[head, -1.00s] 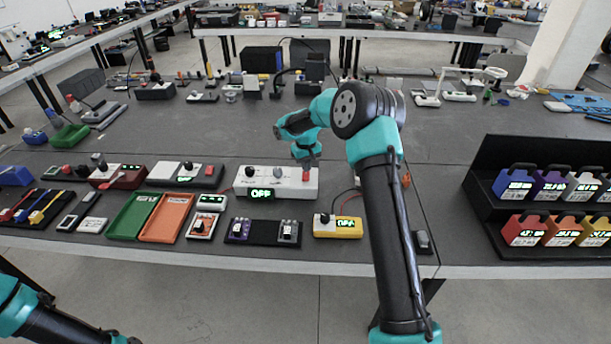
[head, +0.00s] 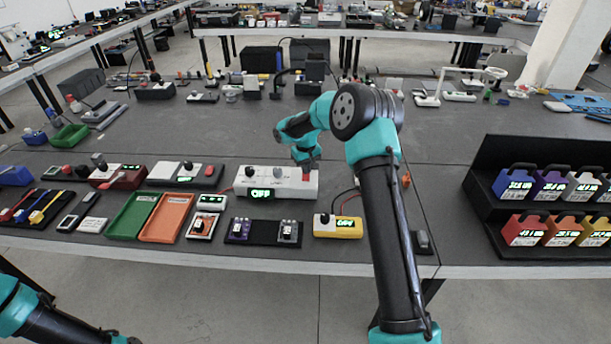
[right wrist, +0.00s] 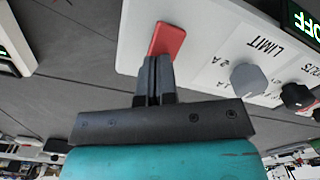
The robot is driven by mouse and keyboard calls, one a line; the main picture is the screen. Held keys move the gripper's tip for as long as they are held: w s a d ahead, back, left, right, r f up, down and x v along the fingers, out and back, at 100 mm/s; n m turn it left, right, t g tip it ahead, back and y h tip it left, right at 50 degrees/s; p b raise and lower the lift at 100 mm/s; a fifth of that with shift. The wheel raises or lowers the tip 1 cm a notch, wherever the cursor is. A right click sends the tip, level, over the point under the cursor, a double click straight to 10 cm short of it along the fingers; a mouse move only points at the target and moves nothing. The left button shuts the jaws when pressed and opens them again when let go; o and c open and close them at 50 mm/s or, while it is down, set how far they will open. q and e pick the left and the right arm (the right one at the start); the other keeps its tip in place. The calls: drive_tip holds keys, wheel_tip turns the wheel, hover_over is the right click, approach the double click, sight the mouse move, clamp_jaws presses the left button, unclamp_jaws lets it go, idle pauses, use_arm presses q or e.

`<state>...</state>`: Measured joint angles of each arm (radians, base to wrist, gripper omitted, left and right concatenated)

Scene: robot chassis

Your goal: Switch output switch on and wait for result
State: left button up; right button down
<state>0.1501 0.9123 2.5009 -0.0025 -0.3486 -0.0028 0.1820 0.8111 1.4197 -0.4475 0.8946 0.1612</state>
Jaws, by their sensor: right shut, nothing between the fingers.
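The white box (head: 275,191) stands in the middle of the bench, with knobs on top and a small front display (head: 261,195) lit with OFF. A red switch (head: 306,174) sits at its right end; the right wrist view shows it (right wrist: 166,40) as a red rocker past the LIMIT label. My right gripper (head: 308,164) is over that end. In the right wrist view its fingers (right wrist: 154,64) are shut and empty, with the tips at the switch's near edge. I cannot tell whether they press it. Of my left arm, only links show at the lower left.
A yellow box (head: 338,228) with its own display stands in front of the white box. A dark tray with small modules (head: 264,233) and an orange tray (head: 166,218) lie to the left. A black rack (head: 480,190) of coloured packs stands at the right.

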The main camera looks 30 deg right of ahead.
drive_tip(key=shift+f, duration=0.25)
drive_tip(key=shift+r, duration=3.55)
